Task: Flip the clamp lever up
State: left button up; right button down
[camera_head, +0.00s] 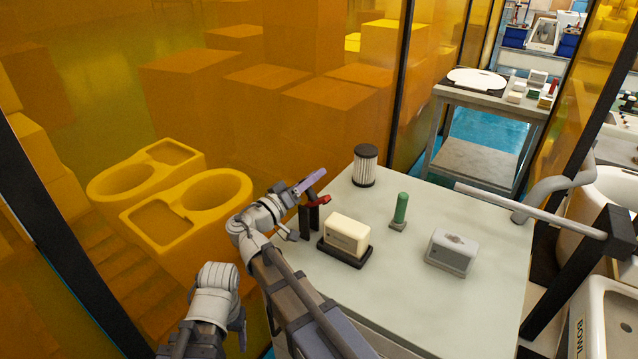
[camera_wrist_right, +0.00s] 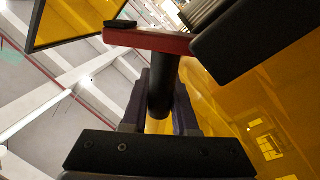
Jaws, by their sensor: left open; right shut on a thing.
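The clamp is a black post (camera_head: 304,222) at the left edge of the grey table, with a red lever arm (camera_head: 318,201) near its top. In the right wrist view the red lever arm (camera_wrist_right: 150,40) joins a black handle rod (camera_wrist_right: 160,88). My right gripper (camera_head: 310,181), with lavender fingers, is at the lever. The wrist view shows its fingers on both sides of the rod, shut on it. The fingers partly hide the lever. My left gripper (camera_head: 240,322) is low at the left, away from the clamp; its fingertips are hard to make out.
On the table (camera_head: 455,290) stand a cream box on a black base (camera_head: 347,237), a black-and-white ribbed cylinder (camera_head: 365,166), a green peg (camera_head: 401,208) and a white-grey box (camera_head: 452,251). A grey pipe (camera_head: 530,211) crosses at the right. The table front is clear.

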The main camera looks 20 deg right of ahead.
aim_at(301, 178)
pick_arm(q)
jog(key=shift+f+b, duration=1.35)
jog(key=shift+f, duration=0.2)
pick_arm(e)
jog(key=shift+w+a+f+n+t, duration=0.35)
jog(key=shift+w+n, duration=0.1)
jog(key=shift+n, duration=0.9)
jog(key=shift+w+a+f+n+t, duration=0.2)
jog(key=shift+w+a+n+t, duration=0.25)
jog(key=shift+n, duration=0.85)
jog(key=shift+w+a+f+n+t, duration=0.3)
jog(key=shift+w+n, duration=0.2)
jog(key=shift+n, duration=0.85)
jog(key=c, duration=0.7)
grip_release()
jog(key=shift+w, duration=0.1)
